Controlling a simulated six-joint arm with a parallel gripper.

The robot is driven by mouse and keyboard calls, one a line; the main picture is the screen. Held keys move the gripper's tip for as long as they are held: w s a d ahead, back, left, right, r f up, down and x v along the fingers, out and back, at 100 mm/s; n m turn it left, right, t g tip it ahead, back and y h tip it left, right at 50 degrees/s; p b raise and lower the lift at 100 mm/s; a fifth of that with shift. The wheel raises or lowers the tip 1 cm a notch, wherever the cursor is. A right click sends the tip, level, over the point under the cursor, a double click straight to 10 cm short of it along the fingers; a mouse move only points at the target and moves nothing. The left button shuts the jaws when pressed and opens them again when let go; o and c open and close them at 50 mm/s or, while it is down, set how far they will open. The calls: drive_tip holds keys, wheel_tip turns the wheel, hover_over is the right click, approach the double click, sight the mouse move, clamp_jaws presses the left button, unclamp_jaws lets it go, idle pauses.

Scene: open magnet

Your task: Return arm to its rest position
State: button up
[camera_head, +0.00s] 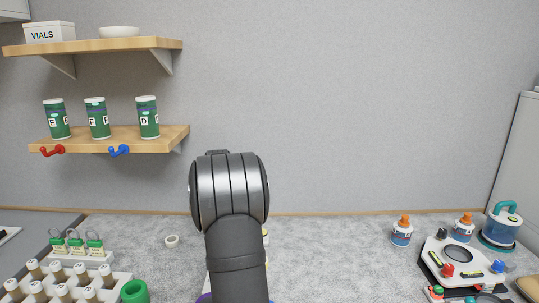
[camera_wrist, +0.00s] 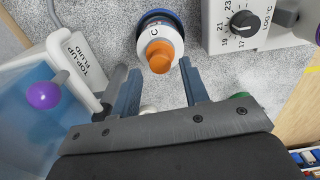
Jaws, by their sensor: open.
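My gripper (camera_wrist: 159,68) is open in the wrist view, with one blue-grey finger on each side. A bottle with an orange cap (camera_wrist: 160,57) and a white top marked C stands just past the fingertips, roughly centred between them. I see no finger touching it; how far it is below them I cannot tell. In the head view my dark grey arm rises at the middle front and hides my gripper and whatever is behind it.
In the wrist view a dial unit (camera_wrist: 262,25) is at the upper right and a top-up fluid container (camera_wrist: 82,62) at the left. In the head view, orange-capped bottles (camera_head: 402,231) and a console (camera_head: 440,262) are at the right, vial racks (camera_head: 125,283) at the left, shelves (camera_head: 170,138) above.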

drive_tip(key=shift+f, duration=0.95)
wheel_tip(320, 180, up, 12)
wheel_tip(320, 180, down, 13)
drive_tip(key=shift+r, duration=0.2)
drive_tip(key=r, duration=0.4)
drive_tip(key=shift+d+r, duration=0.25)
drive_tip(key=shift+r, duration=0.1)
drive_tip(key=s+d+r, duration=0.4)
drive_tip(key=d+r, duration=0.3)
drive_tip(key=d, duration=0.4)
drive_tip(key=s+d+f, duration=0.1)
drive_tip(key=d+f, duration=0.3)
drive_tip(key=d, duration=0.5)
drive_tip(key=shift+m, duration=0.3)
drive_tip(key=w+a+f, duration=0.1)
drive_tip(key=a+f, duration=0.1)
drive_tip(key=w+a+f, duration=0.2)
drive_tip(key=a, duration=0.1)
drive_tip(key=w+a+f, duration=0.1)
drive_tip(key=a+f, duration=0.1)
drive_tip(key=a, duration=0.1)
drive_tip(key=shift+w+a, duration=0.15)
drive_tip(key=shift+a, duration=0.05)
drive_tip(key=f, duration=0.1)
drive_tip(key=a+f, duration=0.1)
drive_tip(key=f, duration=0.1)
drive_tip(key=shift+w+a, duration=0.2)
drive_tip(key=shift+w, duration=0.1)
drive_tip(key=shift+f, duration=0.8)
